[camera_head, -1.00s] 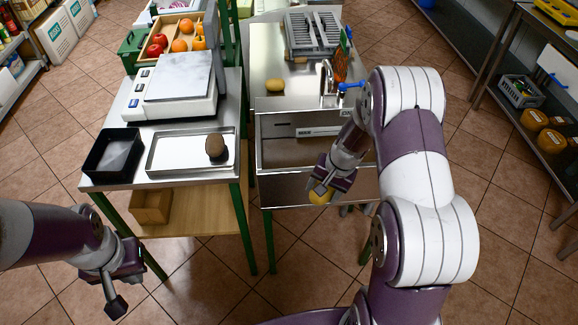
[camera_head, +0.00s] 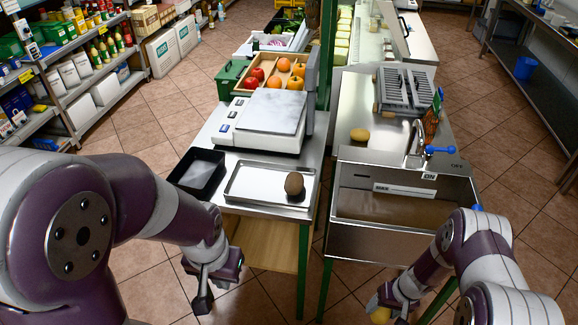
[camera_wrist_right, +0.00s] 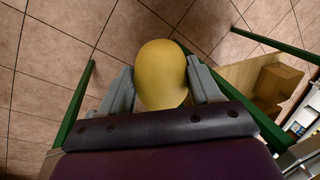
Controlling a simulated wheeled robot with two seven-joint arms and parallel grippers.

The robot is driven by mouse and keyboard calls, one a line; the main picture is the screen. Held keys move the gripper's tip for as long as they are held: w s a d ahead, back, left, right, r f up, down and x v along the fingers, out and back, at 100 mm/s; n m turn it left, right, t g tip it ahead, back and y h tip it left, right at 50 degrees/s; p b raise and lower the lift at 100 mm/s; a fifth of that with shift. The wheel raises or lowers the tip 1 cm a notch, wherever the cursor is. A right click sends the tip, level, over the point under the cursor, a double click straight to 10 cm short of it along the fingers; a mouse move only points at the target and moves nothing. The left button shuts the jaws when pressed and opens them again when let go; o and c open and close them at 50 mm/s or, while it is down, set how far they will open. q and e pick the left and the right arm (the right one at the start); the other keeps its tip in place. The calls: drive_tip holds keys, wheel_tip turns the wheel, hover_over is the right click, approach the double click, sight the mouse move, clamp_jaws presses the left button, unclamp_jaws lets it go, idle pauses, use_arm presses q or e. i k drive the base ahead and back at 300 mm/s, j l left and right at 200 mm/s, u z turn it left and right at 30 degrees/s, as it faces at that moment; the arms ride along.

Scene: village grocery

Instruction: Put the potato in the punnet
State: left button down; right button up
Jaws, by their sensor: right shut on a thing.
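My right gripper (camera_head: 388,302) is shut on a smooth yellow potato (camera_wrist_right: 162,75), with a finger on either side of it in the right wrist view. In the head view the potato (camera_head: 380,315) shows partly at the bottom edge, in front of the sink and below the counter top. A black open-topped container (camera_head: 198,174), which may be the punnet, stands at the left of the steel table. My left gripper (camera_head: 212,285) hangs in front of that table, apart from everything; its finger gap is unclear.
A steel tray (camera_head: 250,196) holds a brown roundish item (camera_head: 294,183), beside the black container. A scale (camera_head: 268,115) stands behind. Another potato-like item (camera_head: 360,135) lies by the sink (camera_head: 350,205). A cardboard box (camera_wrist_right: 277,82) shows on the low shelf in the wrist view.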

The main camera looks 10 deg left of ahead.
sight(199, 177)
drive_tip(key=j+z, duration=0.2)
drive_tip(key=j, duration=0.55)
drive_tip(key=i+j+z, duration=0.2)
drive_tip(key=j, duration=0.6)
drive_tip(key=k+j+z, duration=0.2)
drive_tip(key=j, duration=0.55)
drive_tip(key=j+z, duration=0.25)
drive_tip(key=j, duration=0.55)
drive_tip(key=k, duration=0.05)
